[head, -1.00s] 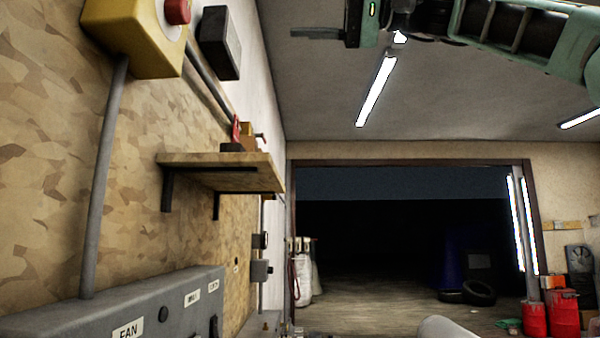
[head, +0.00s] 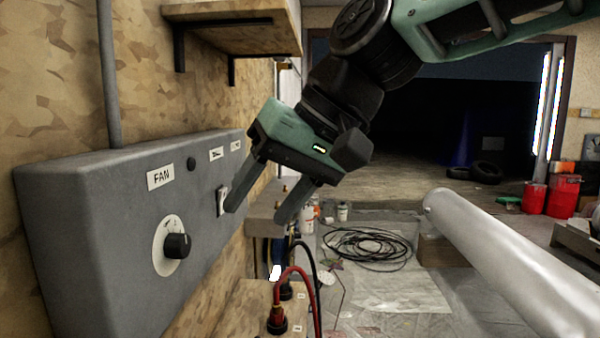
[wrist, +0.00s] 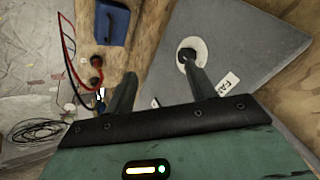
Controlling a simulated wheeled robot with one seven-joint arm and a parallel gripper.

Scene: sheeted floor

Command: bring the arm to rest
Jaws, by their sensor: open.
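My gripper (head: 258,217) is open in the head view, with its two dark fingers spread and nothing seen between them. It hangs down to the right of the grey control box (head: 95,215) on the wall. The left fingertip overlaps the white rocker switch (head: 221,201) on the box's face; I cannot tell whether it touches. A black knob (head: 178,246) on a white dial sits under the FAN label. In the wrist view, both fingers of my gripper (wrist: 162,82) are apart, and the box (wrist: 250,45) lies beyond the right one.
A wooden shelf (head: 232,25) juts from the wall above. Red and black cables (head: 292,275) rise from a wooden block below my gripper. A coiled black cable (head: 368,246) lies on the floor sheet. A large pale pipe (head: 500,260) is at right.

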